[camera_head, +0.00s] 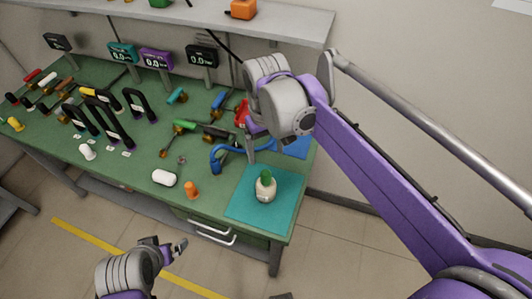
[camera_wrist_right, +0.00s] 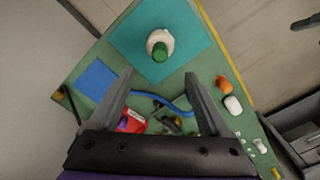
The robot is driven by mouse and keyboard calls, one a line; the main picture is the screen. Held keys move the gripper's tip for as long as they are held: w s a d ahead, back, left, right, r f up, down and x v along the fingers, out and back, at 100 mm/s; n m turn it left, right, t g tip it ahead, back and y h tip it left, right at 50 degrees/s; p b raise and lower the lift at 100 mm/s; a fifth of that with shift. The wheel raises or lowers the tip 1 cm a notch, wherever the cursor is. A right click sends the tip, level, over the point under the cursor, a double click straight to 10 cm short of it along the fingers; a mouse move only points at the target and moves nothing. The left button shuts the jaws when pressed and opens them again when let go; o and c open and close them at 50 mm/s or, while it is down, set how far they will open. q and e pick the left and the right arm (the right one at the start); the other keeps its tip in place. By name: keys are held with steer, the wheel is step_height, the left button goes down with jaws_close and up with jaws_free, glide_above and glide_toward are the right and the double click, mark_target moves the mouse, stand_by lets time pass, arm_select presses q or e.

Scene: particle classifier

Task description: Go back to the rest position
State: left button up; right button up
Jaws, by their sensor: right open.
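My right gripper (camera_head: 250,150) hangs over the right end of the green bench (camera_head: 135,152), behind the teal mat. In the right wrist view my right gripper (camera_wrist_right: 159,73) is open, with nothing between its fingers. A white bottle with a green cap (camera_head: 265,189) stands upright on the teal mat (camera_head: 240,211), apart from the gripper. The bottle (camera_wrist_right: 160,45) also shows beyond the fingertips in the right wrist view. My left gripper (camera_head: 177,248) is low in front of the bench, away from its objects. Its jaw opening is too unclear to judge.
A blue curved tool (camera_head: 216,158), a red item (camera_head: 241,112) and a blue pad (camera_head: 298,148) lie near the right gripper. A white container (camera_head: 163,178) and an orange one (camera_head: 191,190) are near the front edge. A shelf (camera_head: 290,22) overhangs the back. Floor in front is clear.

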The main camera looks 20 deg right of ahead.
stand_by(0.4)
steer(key=s+d+f+m+t, duration=0.2)
steer(key=s+d+f+t, duration=0.3)
steer(key=s+f, duration=0.6)
steer(key=s+d, duration=0.1)
steer(key=s, duration=0.2)
steer(key=shift+d+f, duration=0.15)
steer(key=shift+d, duration=0.15)
